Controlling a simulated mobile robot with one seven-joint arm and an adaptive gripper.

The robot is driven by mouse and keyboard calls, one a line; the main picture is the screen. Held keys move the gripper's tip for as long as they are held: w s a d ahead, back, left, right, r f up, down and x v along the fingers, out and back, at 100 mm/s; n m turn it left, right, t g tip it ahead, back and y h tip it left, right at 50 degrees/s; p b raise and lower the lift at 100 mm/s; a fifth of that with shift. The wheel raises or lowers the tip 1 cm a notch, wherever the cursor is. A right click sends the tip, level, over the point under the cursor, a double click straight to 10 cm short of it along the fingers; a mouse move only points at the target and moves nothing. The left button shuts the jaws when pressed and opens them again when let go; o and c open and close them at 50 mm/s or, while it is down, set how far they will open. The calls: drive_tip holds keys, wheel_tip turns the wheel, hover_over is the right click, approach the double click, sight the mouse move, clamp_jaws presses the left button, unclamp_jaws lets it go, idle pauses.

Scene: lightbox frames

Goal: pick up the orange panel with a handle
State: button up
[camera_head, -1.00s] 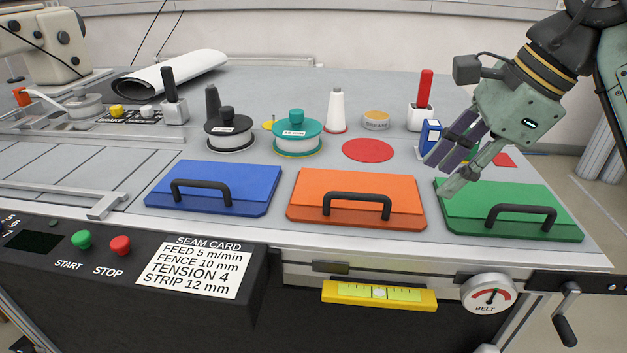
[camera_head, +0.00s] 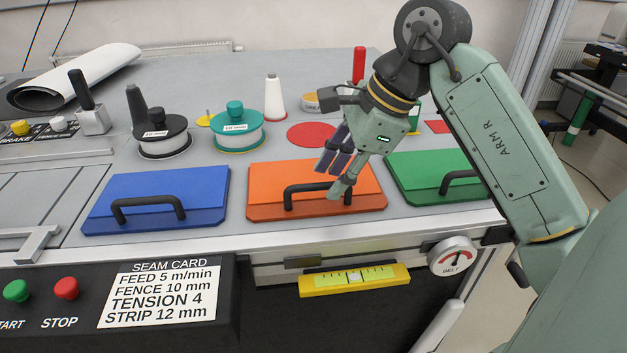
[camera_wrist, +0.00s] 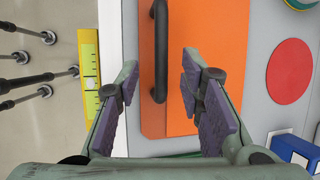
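The orange panel (camera_head: 267,180) lies flat on the grey table between the blue and green panels. Its black bar handle (camera_head: 290,198) stands up along its front part. In the wrist view the orange panel (camera_wrist: 224,45) fills the upper middle.
The blue panel (camera_head: 155,192) lies to the left and the green panel (camera_head: 425,170) to the right, each with a black handle. Behind stand a teal spool (camera_head: 237,130), a black spool (camera_head: 163,138) and a white cone (camera_head: 274,100).

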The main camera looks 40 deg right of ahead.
sight(329, 183)
drive_tip(key=shift+p+x, duration=0.3)
drive_tip(key=shift+x, duration=1.4)
clamp_jaws()
